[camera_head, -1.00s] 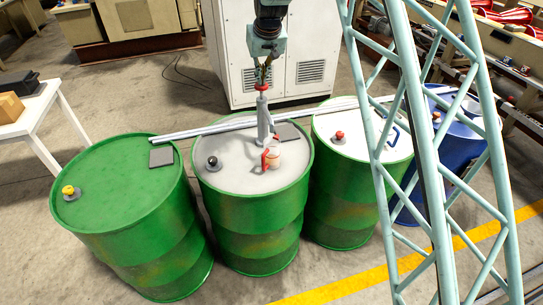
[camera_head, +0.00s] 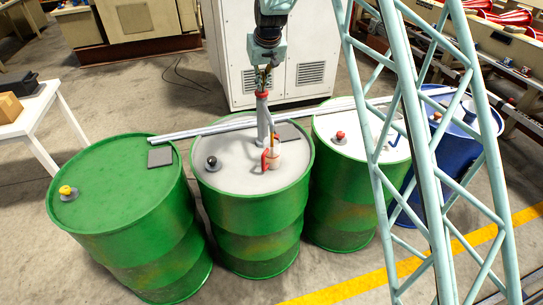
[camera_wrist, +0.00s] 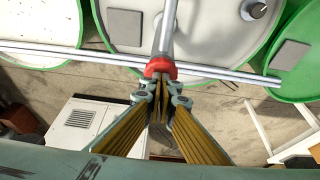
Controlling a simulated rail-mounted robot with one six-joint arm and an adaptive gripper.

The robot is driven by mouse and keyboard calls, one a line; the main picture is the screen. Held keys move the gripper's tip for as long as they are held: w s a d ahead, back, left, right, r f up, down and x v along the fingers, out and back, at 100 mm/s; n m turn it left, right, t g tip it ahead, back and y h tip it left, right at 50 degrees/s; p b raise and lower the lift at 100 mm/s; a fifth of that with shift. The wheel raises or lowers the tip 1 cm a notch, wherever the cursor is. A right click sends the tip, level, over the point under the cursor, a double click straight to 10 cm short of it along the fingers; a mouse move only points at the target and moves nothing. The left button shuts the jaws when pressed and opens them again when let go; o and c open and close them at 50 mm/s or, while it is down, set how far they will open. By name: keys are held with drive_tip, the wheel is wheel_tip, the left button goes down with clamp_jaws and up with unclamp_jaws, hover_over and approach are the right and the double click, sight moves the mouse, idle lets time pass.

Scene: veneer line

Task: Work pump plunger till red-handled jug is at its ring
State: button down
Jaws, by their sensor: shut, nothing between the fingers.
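The pump (camera_head: 262,122) stands upright on the pale top of the middle green drum. Its red plunger knob (camera_head: 262,95) shows at the pump's top and also in the wrist view (camera_wrist: 160,67). My gripper (camera_head: 263,86) is shut and empty, pointing down; its fingertips (camera_wrist: 160,80) appear to touch the knob from above. The small pale jug (camera_head: 274,158) with a red handle (camera_head: 265,160) stands on the drum top at the pump's front right. A thin amber line shows above the jug, below the spout. The jug's ring and liquid level are too small to read.
A green-topped drum (camera_head: 118,185) stands left, and a pale-topped drum (camera_head: 362,134) and a blue drum (camera_head: 460,120) stand right. Metal rails (camera_head: 215,127) run behind the pump.

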idle(0.3)
drive_tip(key=shift+r+p, duration=1.05)
drive_tip(key=shift+r, duration=1.6)
drive_tip(key=shift+f, duration=0.1)
drive_tip(key=shift+f+b, duration=1.55)
drive_tip(key=shift+f, duration=1.1)
drive_tip(key=shift+r, duration=0.1)
drive_tip(key=shift+r+p, duration=1.1)
drive_tip(key=shift+r, duration=1.55)
drive_tip(key=shift+f, duration=0.2)
